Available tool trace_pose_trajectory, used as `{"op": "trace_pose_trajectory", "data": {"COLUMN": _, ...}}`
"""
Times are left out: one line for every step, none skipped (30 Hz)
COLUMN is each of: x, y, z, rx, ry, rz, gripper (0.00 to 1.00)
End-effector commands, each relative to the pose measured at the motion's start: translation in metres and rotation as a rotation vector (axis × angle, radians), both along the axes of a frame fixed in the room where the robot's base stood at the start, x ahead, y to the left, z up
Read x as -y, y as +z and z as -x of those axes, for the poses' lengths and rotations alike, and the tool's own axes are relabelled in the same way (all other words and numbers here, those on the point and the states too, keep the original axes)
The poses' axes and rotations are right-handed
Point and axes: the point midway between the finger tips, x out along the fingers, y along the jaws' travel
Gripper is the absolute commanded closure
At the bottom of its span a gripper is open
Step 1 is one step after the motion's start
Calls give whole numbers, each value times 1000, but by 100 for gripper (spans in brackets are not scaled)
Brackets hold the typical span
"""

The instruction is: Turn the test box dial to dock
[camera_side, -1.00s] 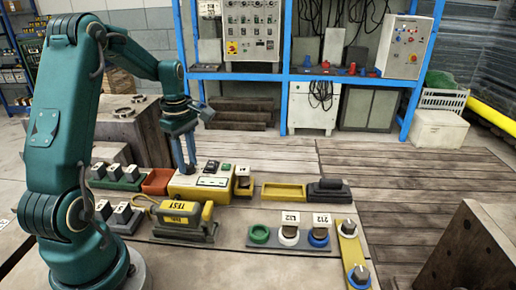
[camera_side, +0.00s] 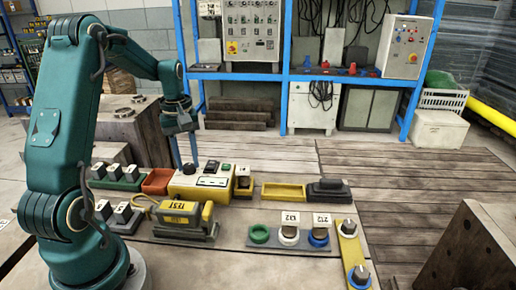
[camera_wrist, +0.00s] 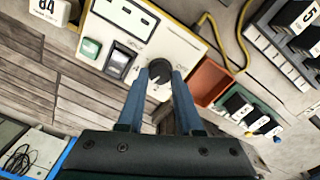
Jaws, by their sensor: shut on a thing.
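The test box is cream with a yellow base (camera_side: 185,193) and stands on the bench in the side view; its cream top (camera_wrist: 180,48) fills the middle of the wrist view. In the side view my gripper (camera_side: 187,160) points down at the back left of the box. The printing around the dial is too small to read.
A red tray (camera_wrist: 208,80) sits right beside the box. A yellow unit marked TEST (camera_side: 180,218) stands in front of it, with a yellow cable (camera_wrist: 213,35) nearby. A yellow tray (camera_side: 283,192) and a plate of coloured knobs (camera_side: 265,243) lie to the right.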

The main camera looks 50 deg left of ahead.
Motion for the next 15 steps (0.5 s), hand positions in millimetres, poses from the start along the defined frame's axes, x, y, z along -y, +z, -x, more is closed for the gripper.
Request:
{"op": "trace_pose_trajectory", "data": {"x": 2, "y": 0, "z": 0, "rx": -2, "ry": -42, "rz": 8, "gripper": 100}}
{"op": "trace_pose_trajectory", "data": {"x": 2, "y": 0, "z": 0, "rx": -2, "ry": -71, "rz": 8, "gripper": 100}}
{"op": "trace_pose_trajectory", "data": {"x": 2, "y": 0, "z": 0, "rx": -2, "ry": -108, "rz": 8, "gripper": 100}}
{"op": "trace_pose_trajectory", "data": {"x": 2, "y": 0, "z": 0, "rx": -2, "ry": -137, "rz": 8, "gripper": 100}}
{"op": "trace_pose_trajectory", "data": {"x": 2, "y": 0, "z": 0, "rx": -2, "ry": -165, "rz": 8, "gripper": 100}}
{"op": "trace_pose_trajectory", "data": {"x": 2, "y": 0, "z": 0, "rx": -2, "ry": -203, "rz": 8, "gripper": 100}}
{"op": "trace_pose_trajectory", "data": {"x": 2, "y": 0, "z": 0, "rx": -2, "ry": -232, "rz": 9, "gripper": 100}}
{"op": "trace_pose_trajectory", "data": {"x": 2, "y": 0, "z": 0, "rx": -2, "ry": -260, "rz": 9, "gripper": 100}}
{"op": "trace_pose_trajectory", "data": {"x": 2, "y": 0, "z": 0, "rx": -3, "ry": -298, "rz": 9, "gripper": 100}}
{"op": "trace_pose_trajectory", "data": {"x": 2, "y": 0, "z": 0, "rx": -1, "ry": -327, "rz": 8, "gripper": 100}}
{"op": "trace_pose_trajectory", "data": {"x": 2, "y": 0, "z": 0, "rx": -2, "ry": -355, "rz": 9, "gripper": 100}}
{"op": "trace_pose_trajectory", "data": {"x": 2, "y": 0, "z": 0, "rx": -2, "ry": -393, "rz": 9, "gripper": 100}}
{"op": "trace_pose_trajectory", "data": {"x": 2, "y": 0, "z": 0, "rx": -2, "ry": -422, "rz": 9, "gripper": 100}}
{"op": "trace_pose_trajectory", "data": {"x": 2, "y": 0, "z": 0, "rx": -2, "ry": -450, "rz": 8, "gripper": 100}}
{"op": "trace_pose_trajectory", "data": {"x": 2, "y": 0, "z": 0, "rx": -2, "ry": -488, "rz": 8, "gripper": 100}}
